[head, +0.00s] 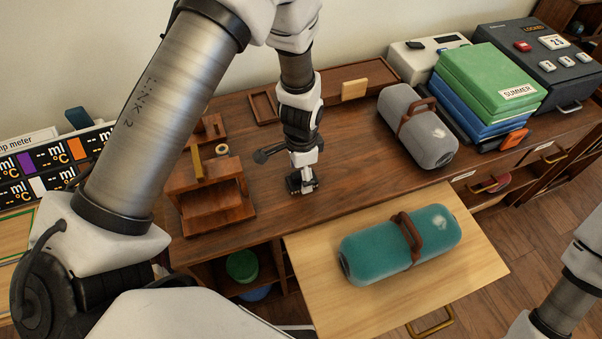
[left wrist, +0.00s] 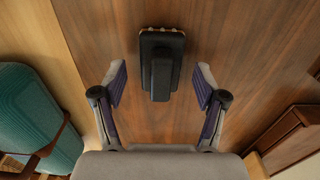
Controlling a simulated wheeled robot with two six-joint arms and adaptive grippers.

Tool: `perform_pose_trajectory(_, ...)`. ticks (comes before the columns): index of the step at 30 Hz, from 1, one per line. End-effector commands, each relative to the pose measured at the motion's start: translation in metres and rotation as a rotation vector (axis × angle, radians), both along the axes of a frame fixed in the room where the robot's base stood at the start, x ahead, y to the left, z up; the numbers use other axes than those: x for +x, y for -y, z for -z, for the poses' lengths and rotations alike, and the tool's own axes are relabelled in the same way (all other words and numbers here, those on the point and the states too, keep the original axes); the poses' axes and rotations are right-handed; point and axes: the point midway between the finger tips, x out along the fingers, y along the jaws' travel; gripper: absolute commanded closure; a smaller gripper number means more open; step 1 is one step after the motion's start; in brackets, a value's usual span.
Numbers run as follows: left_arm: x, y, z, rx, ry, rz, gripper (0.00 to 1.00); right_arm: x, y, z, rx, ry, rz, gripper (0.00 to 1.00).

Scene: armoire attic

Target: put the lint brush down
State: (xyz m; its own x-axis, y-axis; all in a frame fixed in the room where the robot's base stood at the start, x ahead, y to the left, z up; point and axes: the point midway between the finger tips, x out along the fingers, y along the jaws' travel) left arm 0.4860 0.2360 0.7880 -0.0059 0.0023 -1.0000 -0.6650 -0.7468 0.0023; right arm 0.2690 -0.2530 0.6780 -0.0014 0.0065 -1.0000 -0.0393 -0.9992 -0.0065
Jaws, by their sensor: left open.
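The lint brush (left wrist: 161,50) is a small black block with a raised handle bar. It rests on the dark wooden desk top (head: 345,150), near the front edge. In the head view it shows as a dark shape (head: 301,184) right below my left gripper (head: 304,168). In the left wrist view my left gripper (left wrist: 160,78) is open, with one finger on each side of the brush handle and a gap on both sides. My right gripper is out of view; only part of that arm shows at the lower right.
A teal roll with a brown strap (head: 370,255) lies on an open pale drawer (head: 300,262). A grey roll (head: 437,140) and stacked green and blue folders (head: 490,75) stand to the right. A wooden stand (head: 208,190) is to the left.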

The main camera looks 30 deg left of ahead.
Motion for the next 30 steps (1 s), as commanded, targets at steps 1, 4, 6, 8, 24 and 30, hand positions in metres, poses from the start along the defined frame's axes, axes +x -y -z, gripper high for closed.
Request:
perform_pose_trajectory(1,0.001,0.0,-0.008,0.0,0.004,0.0,0.28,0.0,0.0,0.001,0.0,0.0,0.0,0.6)
perform_pose_trajectory(4,0.002,0.0,-0.03,0.0,0.006,0.0,0.28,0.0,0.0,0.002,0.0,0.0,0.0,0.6)
perform_pose_trajectory(6,0.002,0.0,-0.049,0.0,0.007,0.001,0.28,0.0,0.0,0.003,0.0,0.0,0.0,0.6)
perform_pose_trajectory(8,0.002,0.0,-0.065,0.0,0.006,0.002,0.28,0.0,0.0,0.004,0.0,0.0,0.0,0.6)
perform_pose_trajectory(24,0.001,0.0,-0.114,0.001,-0.001,0.0,0.28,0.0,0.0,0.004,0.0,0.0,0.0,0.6)
perform_pose_trajectory(30,0.001,0.0,-0.113,0.0,0.0,0.0,0.28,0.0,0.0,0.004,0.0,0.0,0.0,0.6)
